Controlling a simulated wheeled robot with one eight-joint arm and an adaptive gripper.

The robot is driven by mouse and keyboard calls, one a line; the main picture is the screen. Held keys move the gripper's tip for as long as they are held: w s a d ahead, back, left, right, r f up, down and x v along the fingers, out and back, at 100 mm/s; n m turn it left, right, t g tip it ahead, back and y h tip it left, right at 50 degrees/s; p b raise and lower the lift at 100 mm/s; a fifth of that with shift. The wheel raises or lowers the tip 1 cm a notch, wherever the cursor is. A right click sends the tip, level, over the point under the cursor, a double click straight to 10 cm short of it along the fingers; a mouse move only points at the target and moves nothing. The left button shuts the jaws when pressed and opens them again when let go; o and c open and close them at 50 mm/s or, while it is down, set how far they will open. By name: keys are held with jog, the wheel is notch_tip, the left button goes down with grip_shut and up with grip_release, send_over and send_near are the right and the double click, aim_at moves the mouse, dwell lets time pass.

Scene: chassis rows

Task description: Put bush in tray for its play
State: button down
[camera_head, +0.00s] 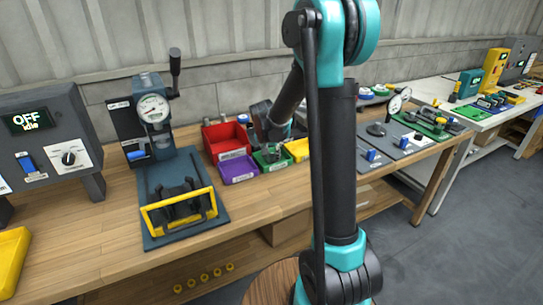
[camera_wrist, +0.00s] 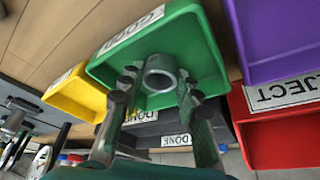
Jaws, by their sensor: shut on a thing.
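The bush, a short grey ring (camera_wrist: 160,60), shows in the wrist view between the two fingers of my gripper (camera_wrist: 158,85). The gripper is shut on it, with the bush's round hole facing the camera. Behind it is a green tray (camera_wrist: 205,50) with a white label that seems to read GOOD. The bush overlaps the tray's inside in the picture; I cannot tell whether it touches the floor of the tray. In the head view my gripper (camera_head: 270,150) is at the green tray (camera_head: 262,166), and the bush is hidden there.
Close beside the green tray are a purple tray (camera_head: 238,169), a red bin (camera_head: 226,140) and a yellow tray (camera_head: 297,150). A dark bin labelled DONE (camera_wrist: 175,128) shows in the wrist view. A press with a gauge (camera_head: 152,108) stands left. Bare bench lies in front of the trays.

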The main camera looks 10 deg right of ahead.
jog(key=c, duration=1.1)
grip_release()
jog(key=shift+f, duration=0.1)
jog(key=v, duration=1.2)
jog(key=s+d+f+n, duration=0.1)
jog(key=s, duration=0.3)
jog(key=s+d+f, duration=0.2)
jog(key=s, duration=0.3)
jog(key=s+d+f+n+y, duration=0.1)
jog(key=s+d+f, duration=0.1)
jog(key=s, duration=0.2)
jog(key=shift+s+f+n, duration=0.15)
jog(key=shift+f+n, duration=0.1)
jog(key=shift+n, duration=0.05)
jog(key=s+f+n, duration=0.1)
jog(key=s+f, duration=0.2)
jog(key=s, duration=0.3)
jog(key=s+d+f+n+y, duration=0.1)
jog(key=s+f, duration=0.2)
jog(key=s, duration=0.3)
jog(key=shift+s+d+f+n, duration=0.15)
jog(key=shift+s+f+n, duration=0.1)
jog(key=shift+f+n, duration=0.15)
